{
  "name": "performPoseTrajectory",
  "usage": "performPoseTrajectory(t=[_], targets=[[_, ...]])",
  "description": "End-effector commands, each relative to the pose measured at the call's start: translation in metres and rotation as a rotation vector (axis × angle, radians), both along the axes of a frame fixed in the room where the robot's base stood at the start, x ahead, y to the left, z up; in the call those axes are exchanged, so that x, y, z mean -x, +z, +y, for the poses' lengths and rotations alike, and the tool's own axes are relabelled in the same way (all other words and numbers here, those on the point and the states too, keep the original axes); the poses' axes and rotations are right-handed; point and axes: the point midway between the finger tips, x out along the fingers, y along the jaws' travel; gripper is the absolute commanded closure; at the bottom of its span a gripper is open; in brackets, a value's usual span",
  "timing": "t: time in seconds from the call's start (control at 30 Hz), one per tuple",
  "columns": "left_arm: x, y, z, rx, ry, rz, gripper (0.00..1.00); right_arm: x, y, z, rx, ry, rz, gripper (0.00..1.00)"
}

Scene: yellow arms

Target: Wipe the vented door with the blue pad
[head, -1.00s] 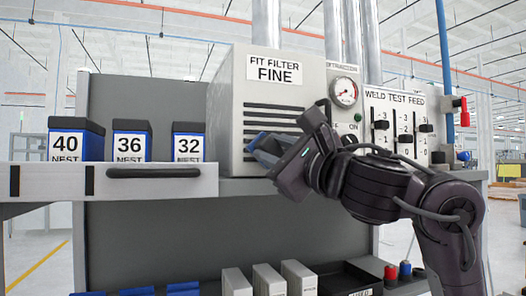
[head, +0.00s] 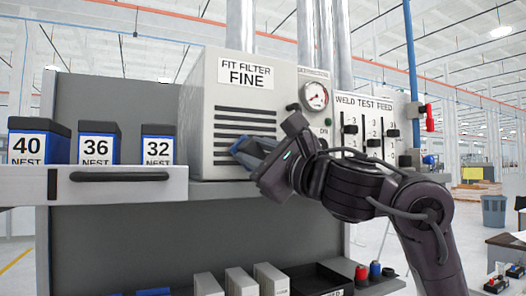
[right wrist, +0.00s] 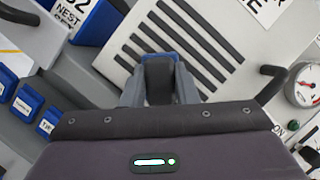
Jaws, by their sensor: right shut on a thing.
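The vented door (head: 228,88) is the pale front panel with dark horizontal slots under the "FIT FILTER FINE" label, in the middle of the head view. Its slots also show in the right wrist view (right wrist: 196,40). My right gripper (head: 252,152) is shut on the blue pad (head: 240,147) at the lower slots of the door. In the right wrist view the pad's blue edge (right wrist: 160,56) shows between the fingers, against or close to the door; I cannot tell whether it touches. My left gripper is not in view.
A pressure gauge (head: 315,96) and slider panel (head: 370,128) stand right of the door.

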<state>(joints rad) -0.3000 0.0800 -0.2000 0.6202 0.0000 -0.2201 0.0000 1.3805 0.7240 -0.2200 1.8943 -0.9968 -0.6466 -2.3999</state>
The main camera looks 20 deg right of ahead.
Motion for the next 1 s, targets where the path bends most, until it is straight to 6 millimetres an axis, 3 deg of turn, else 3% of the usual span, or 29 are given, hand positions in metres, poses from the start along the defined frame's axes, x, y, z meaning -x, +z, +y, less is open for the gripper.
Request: performPoseTrajectory(t=[0.73,1.0], targets=[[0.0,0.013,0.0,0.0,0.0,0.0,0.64,0.002,0.0,0.052,0.003,0.003,0.003,0.98],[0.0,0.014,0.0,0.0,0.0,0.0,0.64,0.002,-0.002,0.06,0.002,0.0,0.005,0.98]])
